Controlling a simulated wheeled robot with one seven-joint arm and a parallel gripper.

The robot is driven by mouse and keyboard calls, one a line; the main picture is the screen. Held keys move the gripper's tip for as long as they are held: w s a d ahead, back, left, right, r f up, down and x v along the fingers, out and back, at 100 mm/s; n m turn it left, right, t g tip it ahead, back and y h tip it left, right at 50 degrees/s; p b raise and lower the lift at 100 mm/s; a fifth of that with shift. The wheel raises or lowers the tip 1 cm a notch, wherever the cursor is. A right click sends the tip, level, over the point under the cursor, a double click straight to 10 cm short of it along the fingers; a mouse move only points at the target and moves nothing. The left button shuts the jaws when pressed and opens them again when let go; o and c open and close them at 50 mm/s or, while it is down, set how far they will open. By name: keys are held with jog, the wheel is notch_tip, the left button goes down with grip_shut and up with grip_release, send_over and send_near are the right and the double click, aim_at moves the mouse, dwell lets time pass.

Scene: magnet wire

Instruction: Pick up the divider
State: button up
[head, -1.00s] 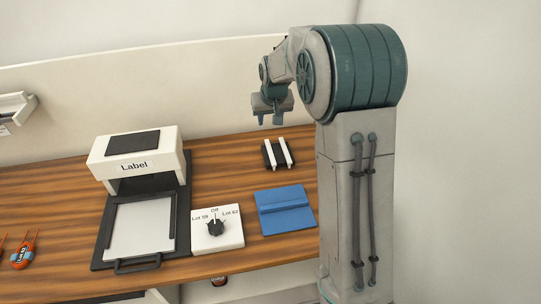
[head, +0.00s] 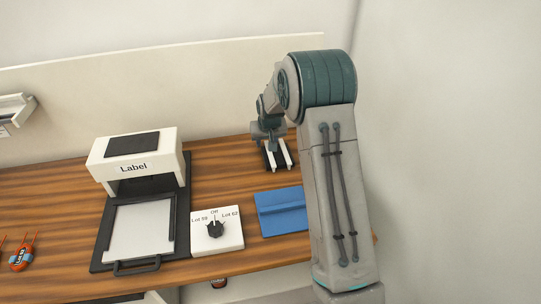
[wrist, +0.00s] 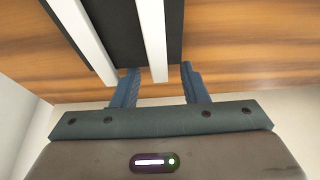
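A black block with two parallel white bars (head: 290,155) stands at the back right of the wooden bench. It may be the divider, but no mark on it confirms this. In the wrist view, the black part (wrist: 112,35) fills the top, with one white bar (wrist: 150,35) and another white bar (wrist: 80,32) across it. My gripper (head: 270,146) is just above the block's back left side and hides part of it. In the wrist view, my gripper (wrist: 162,82) is open, with the end of one white bar appearing between its fingers. Contact cannot be told.
A blue flat piece with a raised ridge (head: 282,222) lies in front of the block. A white switch box (head: 230,240) sits left of it. A white label machine (head: 110,152) with a black-framed tray (head: 98,262) stands further left. The back wall is close behind the block.

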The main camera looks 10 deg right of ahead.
grip_shut()
